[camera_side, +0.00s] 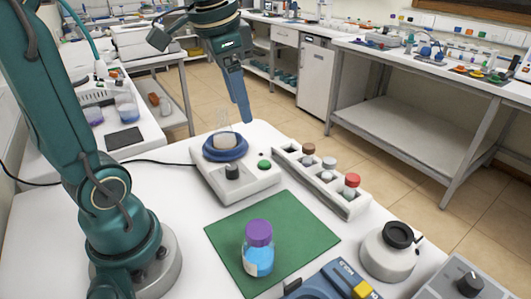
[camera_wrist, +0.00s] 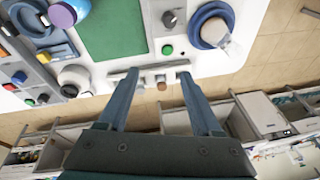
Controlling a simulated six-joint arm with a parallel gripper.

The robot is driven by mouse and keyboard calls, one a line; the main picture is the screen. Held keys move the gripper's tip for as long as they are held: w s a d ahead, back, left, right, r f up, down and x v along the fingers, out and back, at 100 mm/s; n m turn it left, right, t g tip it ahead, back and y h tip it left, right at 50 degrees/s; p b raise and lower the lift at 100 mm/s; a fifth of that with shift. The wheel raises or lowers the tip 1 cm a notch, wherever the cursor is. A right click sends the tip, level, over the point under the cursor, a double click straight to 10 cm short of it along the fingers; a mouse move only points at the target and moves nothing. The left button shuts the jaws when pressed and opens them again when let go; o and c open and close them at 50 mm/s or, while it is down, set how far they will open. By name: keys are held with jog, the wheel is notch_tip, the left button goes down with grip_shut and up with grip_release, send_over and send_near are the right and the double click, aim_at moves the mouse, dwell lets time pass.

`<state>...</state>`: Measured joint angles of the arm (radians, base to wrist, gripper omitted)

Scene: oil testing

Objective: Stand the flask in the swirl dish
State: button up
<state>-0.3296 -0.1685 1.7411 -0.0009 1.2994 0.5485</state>
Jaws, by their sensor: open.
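The flask (camera_side: 224,135) is clear and conical with pale contents at its bottom. It stands upright in the blue swirl dish (camera_side: 212,156), on top of a white machine with a black knob and a green button. In the wrist view the flask (camera_wrist: 216,35) leans outward by perspective inside the blue ring of the dish (camera_wrist: 201,15). My gripper (camera_side: 245,115) is above and just behind the dish, apart from the flask. In the wrist view its two fingers (camera_wrist: 158,76) are spread with nothing held between them.
A white rack (camera_side: 343,206) with brown, grey and red capped vials stands right of the machine. A purple-capped bottle of blue liquid (camera_side: 258,250) stands on a green mat (camera_side: 300,228). A round white jar (camera_side: 385,259) and a blue device (camera_side: 330,284) are at front right.

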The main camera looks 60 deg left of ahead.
jog(key=s+d+f+n+t+h, duration=0.1)
jog(key=s+d+f+n+t, duration=0.1)
jog(key=s+d+f, duration=0.4)
jog(key=shift+s+d+n+t, duration=0.3)
jog(key=shift+s+d, duration=0.6)
jog(key=shift+d, duration=0.05)
jog(key=shift+f, duration=0.1)
